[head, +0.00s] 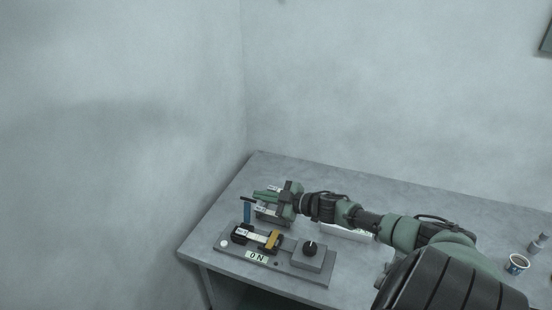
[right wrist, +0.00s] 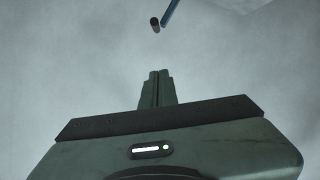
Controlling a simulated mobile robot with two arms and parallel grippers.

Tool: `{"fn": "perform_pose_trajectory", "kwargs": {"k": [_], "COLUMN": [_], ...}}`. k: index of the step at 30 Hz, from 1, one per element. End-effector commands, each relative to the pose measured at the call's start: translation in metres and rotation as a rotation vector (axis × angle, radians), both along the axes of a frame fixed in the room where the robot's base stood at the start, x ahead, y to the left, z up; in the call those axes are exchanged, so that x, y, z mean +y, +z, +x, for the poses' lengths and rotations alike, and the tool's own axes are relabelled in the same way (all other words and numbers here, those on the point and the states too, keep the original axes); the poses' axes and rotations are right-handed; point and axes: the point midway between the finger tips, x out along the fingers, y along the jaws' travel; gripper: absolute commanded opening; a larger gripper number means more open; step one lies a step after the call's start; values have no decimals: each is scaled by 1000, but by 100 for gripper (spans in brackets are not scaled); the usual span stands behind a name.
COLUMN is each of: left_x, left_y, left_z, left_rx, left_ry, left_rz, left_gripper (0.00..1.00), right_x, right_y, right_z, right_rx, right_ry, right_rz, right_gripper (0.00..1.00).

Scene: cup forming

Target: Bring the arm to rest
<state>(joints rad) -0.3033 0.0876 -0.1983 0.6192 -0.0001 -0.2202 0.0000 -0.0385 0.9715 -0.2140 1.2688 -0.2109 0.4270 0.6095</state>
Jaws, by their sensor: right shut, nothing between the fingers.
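My right arm reaches in from the lower right of the head view. Its green gripper (head: 258,196) is over the left part of the grey table and points left. In the right wrist view the two fingers (right wrist: 157,88) are pressed together with nothing between them. The gripper is just behind a device with a grey base (head: 318,278), marked ON. A blue upright bar (head: 247,212) stands close to the fingertips; I cannot tell whether they touch. It also shows in the right wrist view (right wrist: 170,12), beyond the fingertips. My left gripper is not in view.
The device carries a black knob (head: 310,249) and a yellow part (head: 274,240). A white tray (head: 345,233) lies partly behind my arm. A cup (head: 516,264) and a small bottle (head: 538,244) stand at the right. The back of the grey table (head: 300,172) is clear.

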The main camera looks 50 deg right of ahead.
Motion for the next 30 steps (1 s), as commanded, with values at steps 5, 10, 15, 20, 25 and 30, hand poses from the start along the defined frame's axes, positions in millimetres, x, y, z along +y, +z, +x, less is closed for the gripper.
{"fn": "perform_pose_trajectory", "kwargs": {"k": [5,10,15,20,25,30], "left_x": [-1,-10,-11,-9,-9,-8], "left_y": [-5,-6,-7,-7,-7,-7], "left_z": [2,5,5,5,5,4], "left_rx": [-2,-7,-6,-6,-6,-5], "left_ry": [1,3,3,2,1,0], "left_rz": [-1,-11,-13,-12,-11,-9], "left_gripper": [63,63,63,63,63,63], "right_x": [-8,-13,-16,-16,-12,24], "right_y": [4,10,13,14,10,-29], "right_z": [-28,-44,-52,-54,-54,-63], "right_rx": [3,1,-1,-2,2,70], "right_ry": [2,0,1,0,-9,-120], "right_rz": [-3,0,-1,0,4,29], "right_gripper": [0,0,0,0,0,0]}}
